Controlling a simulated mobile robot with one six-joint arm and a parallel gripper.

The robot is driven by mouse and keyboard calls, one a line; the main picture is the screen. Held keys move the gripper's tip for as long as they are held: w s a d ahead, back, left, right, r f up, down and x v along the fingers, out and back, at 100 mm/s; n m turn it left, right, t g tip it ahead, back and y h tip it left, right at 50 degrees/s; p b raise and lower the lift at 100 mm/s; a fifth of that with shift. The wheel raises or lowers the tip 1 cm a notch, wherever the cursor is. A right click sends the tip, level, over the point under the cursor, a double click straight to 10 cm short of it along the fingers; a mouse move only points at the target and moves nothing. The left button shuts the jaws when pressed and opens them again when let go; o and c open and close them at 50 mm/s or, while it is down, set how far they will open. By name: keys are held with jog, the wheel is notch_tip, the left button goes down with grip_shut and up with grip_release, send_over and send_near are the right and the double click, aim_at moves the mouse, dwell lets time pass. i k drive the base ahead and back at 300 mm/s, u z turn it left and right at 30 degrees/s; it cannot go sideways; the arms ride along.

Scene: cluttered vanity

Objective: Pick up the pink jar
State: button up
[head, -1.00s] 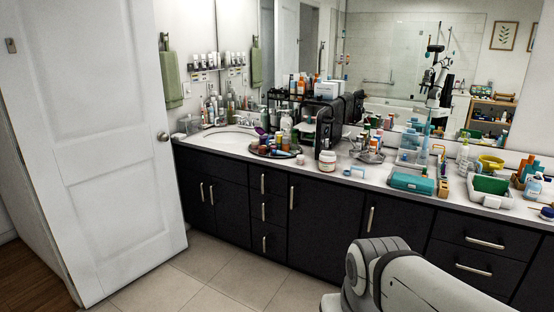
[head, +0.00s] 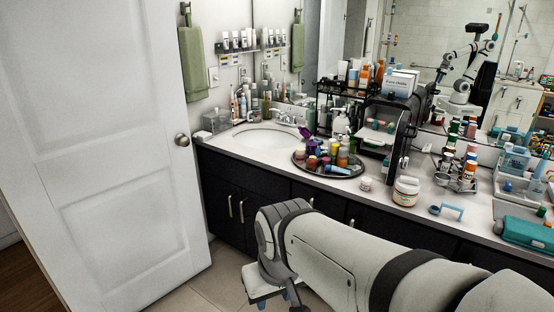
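A small pale pink jar (head: 365,183) stands upright on the counter, just right of the dark round tray. A larger white-lidded jar (head: 406,190) with a pale label stands to its right. Small reddish-pink jars (head: 311,162) also stand on the tray, so I cannot tell for certain which jar is the pink one. My arm reaches in from the lower right, in front of the cabinets. What seems to be part of my gripper (head: 294,299) shows at the bottom edge, below the counter and apart from the jars. Its fingers are mostly hidden or cut off.
The dark tray (head: 322,173) is crowded with bottles and tubes. A black rack (head: 345,100) and a dark open-fronted cabinet (head: 386,128) stand behind. A blue handle-like item (head: 446,210) and teal case (head: 526,233) lie right. The sink (head: 265,137) and white door (head: 110,150) are left.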

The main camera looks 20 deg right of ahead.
aim_at(366, 181)
jog(key=z, duration=0.35)
jog(key=i, duration=1.35)
jog(key=z, duration=1.15)
jog(key=i, duration=0.6)
jog(key=z, duration=0.3)
jog(key=k, duration=0.9)
jog(key=z, duration=0.15)
jog(key=i, duration=0.9)
